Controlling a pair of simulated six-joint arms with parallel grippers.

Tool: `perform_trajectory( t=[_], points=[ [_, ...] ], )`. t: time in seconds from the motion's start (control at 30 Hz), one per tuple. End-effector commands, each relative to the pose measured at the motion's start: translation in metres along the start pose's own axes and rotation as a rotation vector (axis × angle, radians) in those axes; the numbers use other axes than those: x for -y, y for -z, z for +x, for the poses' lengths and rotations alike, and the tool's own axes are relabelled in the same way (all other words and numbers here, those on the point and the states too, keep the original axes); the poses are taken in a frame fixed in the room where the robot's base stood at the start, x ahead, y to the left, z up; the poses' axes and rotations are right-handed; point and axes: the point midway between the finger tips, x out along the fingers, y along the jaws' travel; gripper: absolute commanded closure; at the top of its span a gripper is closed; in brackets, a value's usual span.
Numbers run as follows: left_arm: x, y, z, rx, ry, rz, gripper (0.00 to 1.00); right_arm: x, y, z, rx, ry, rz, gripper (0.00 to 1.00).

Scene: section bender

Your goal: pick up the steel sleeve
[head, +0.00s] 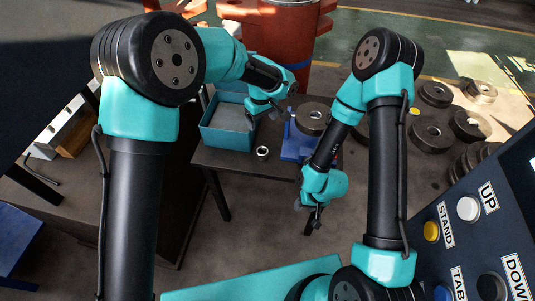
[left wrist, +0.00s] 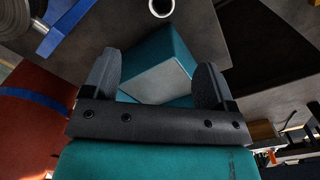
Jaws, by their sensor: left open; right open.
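The steel sleeve (head: 262,152) is a small bright ring standing on the dark table, just right of the teal bin (head: 226,136). In the left wrist view the sleeve (left wrist: 161,7) shows at the top edge, partly cut off, beyond my fingertips. My left gripper (head: 262,116) is open and empty, above the table near the bin's right side. In the left wrist view its two fingers (left wrist: 160,75) are spread, with the bin (left wrist: 158,65) behind them. My right gripper (head: 316,214) is open and empty, hanging in front of the table's right end, apart from the sleeve.
A blue stand (head: 298,145) with a grey steel roller (head: 312,118) is on the table right of the sleeve. A red column (head: 288,50) rises behind. A button panel (head: 470,225) is at the right, and several steel discs (head: 432,136) lie beyond my right arm.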

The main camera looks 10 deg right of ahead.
Motion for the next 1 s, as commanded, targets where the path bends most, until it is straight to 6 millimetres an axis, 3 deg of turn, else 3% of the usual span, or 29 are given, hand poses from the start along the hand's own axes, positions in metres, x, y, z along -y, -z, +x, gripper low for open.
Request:
perform_trajectory(
  t=[0.23, 0.37, 1.0],
  points=[
    [0.000, 0.000, 0.002, 0.001, 0.000, -0.001, 0.21, 0.000, 0.000, 0.000, 0.000, 0.000, 0.000, 0.57],
    [0.000, 0.000, 0.013, 0.002, 0.000, -0.002, 0.21, 0.000, 0.000, 0.000, 0.000, 0.000, 0.000, 0.57],
    [0.001, 0.000, 0.116, 0.003, 0.000, -0.001, 0.21, 0.000, 0.000, 0.000, 0.000, 0.000, 0.000, 0.57]
  ],
)
